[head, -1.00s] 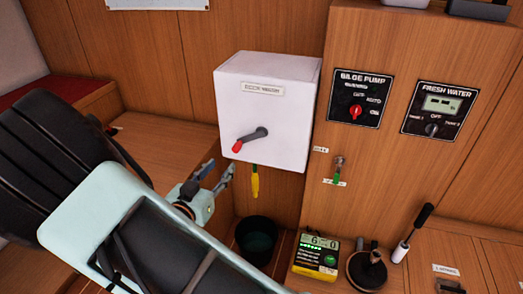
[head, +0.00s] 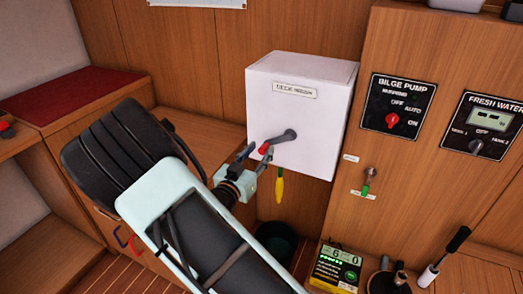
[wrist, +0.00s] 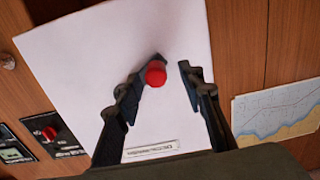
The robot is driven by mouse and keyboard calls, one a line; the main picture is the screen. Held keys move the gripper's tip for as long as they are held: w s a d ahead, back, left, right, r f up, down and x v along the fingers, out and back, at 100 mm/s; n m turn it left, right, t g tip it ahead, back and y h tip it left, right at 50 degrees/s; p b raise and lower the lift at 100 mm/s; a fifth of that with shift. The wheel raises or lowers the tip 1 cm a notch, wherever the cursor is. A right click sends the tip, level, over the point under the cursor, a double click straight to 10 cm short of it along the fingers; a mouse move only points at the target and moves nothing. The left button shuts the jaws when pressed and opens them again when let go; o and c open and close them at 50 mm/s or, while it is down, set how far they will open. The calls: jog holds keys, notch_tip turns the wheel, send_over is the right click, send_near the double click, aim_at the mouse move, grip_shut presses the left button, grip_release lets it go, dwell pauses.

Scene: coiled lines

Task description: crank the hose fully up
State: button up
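The white hose box (head: 318,115) is fixed to the wooden wall and carries a label reading roughly "DECK WASH". Its grey crank (head: 284,136) ends in a red knob (head: 264,148) that points to the lower left. A yellow nozzle (head: 280,187) hangs below the box. My gripper (head: 258,152) is at the knob, its fingers open. In the wrist view the red knob (wrist: 155,74) lies between the fingertips, close to the left finger and apart from the right one. The hose inside the box is hidden.
A bilge pump panel (head: 398,106) and a fresh water panel (head: 487,125) are on the wall to the right. A dark bucket (head: 277,241) stands below the box, with a green-lit meter (head: 336,266) beside it. A red-cushioned bench (head: 72,97) is at the left.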

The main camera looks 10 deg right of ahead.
jog(key=shift+w+d, duration=0.45)
jog(key=shift+w, duration=0.1)
grip_shut()
jog(key=shift+a, duration=0.1)
